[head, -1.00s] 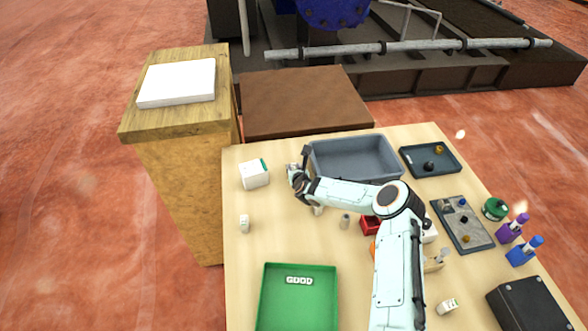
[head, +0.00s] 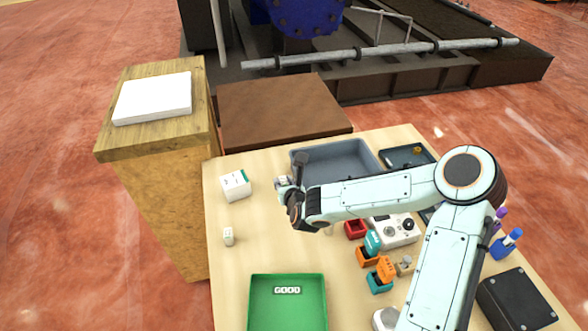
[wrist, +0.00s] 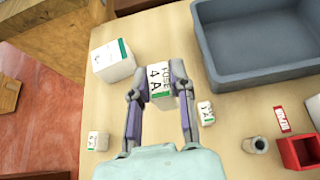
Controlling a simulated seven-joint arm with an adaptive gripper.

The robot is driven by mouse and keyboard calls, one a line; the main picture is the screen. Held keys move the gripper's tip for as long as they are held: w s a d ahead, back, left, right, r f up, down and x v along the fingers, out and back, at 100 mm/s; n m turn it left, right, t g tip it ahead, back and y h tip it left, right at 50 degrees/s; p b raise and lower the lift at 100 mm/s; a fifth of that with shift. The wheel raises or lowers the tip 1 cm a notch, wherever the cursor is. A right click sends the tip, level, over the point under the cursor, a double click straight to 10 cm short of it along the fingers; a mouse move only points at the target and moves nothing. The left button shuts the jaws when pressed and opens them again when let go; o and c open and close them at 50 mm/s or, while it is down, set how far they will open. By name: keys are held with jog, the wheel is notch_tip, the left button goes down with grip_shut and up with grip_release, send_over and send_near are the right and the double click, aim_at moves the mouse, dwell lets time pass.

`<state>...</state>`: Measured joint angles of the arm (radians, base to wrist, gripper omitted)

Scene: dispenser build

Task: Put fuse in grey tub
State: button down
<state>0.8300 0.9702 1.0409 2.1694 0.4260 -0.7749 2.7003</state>
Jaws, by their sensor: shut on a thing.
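The fuse (wrist: 160,84), a white block with a green band marked "FUSE 4A", sits between the fingers of my gripper (wrist: 160,92) in the wrist view. My gripper is shut on it. In the head view, my gripper (head: 286,187) is just left of the grey tub's near left corner, and the fuse is mostly hidden there. The grey tub (head: 333,157) is a wide, open, empty-looking tray at the back of the table. It also shows at the upper right in the wrist view (wrist: 255,75). The fuse is outside the tub.
A larger white box (head: 235,185) stands left of my gripper. Small white blocks stand at the left (head: 228,236) and right of the fuse (wrist: 205,113). A green tray (head: 287,310) lies in front; red, orange and teal bins (head: 367,257) stand right. A wooden pedestal (head: 160,170) borders the left.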

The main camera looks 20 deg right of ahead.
jog(key=s+a+r+n+g+y, duration=0.2)
jog(key=s+a+n+y, duration=0.2)
jog(key=a+n+y, duration=0.2)
jog(key=s+d+r+m+t+h, duration=0.15)
jog(key=d+r, duration=0.25)
jog(key=d, duration=0.4)
jog(key=s+d+r+g, duration=0.1)
jog(key=s+d+r, duration=0.15)
jog(key=d, duration=0.65)
jog(key=w+d+f, duration=0.2)
jog(key=w+f, duration=0.4)
jog(key=w+d+f, duration=0.2)
jog(key=w+f, duration=0.4)
jog(key=w, duration=0.1)
jog(key=shift+w+d+f+t, duration=0.2)
jog(key=shift+w+d+t, duration=0.05)
jog(key=shift+w+t, duration=0.1)
jog(key=shift+f, duration=0.1)
jog(key=shift+s+f, duration=0.1)
jog(key=shift+f, duration=0.4)
